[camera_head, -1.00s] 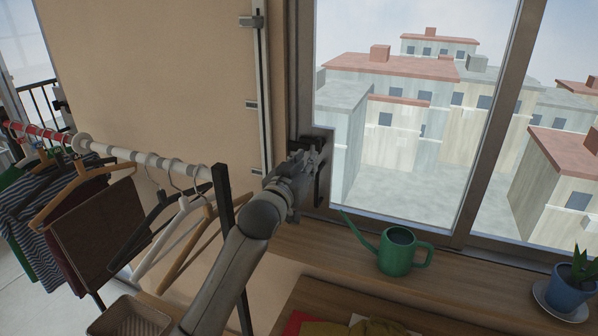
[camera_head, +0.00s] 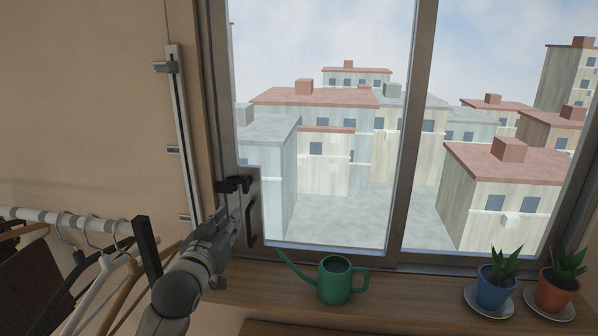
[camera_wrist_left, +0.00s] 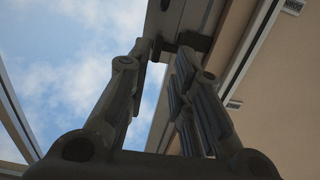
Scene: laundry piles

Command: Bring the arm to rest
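My left gripper (camera_head: 232,218) is in front of the window frame, just below a black latch (camera_head: 233,185) and beside a dark handle (camera_head: 250,224). In the left wrist view the gripper's fingers (camera_wrist_left: 160,58) stand apart with nothing between them, so it is open and empty. The latch also shows in that view (camera_wrist_left: 193,41), beyond the fingertips. I cannot tell whether the gripper touches the handle. My right gripper is not in view.
A green watering can (camera_head: 335,281) and potted plants on saucers, one blue (camera_head: 494,290) and one orange (camera_head: 557,293), stand on the wooden sill (camera_head: 405,291). A clothes rail (camera_head: 70,219) with hangers is at the left, close to my arm.

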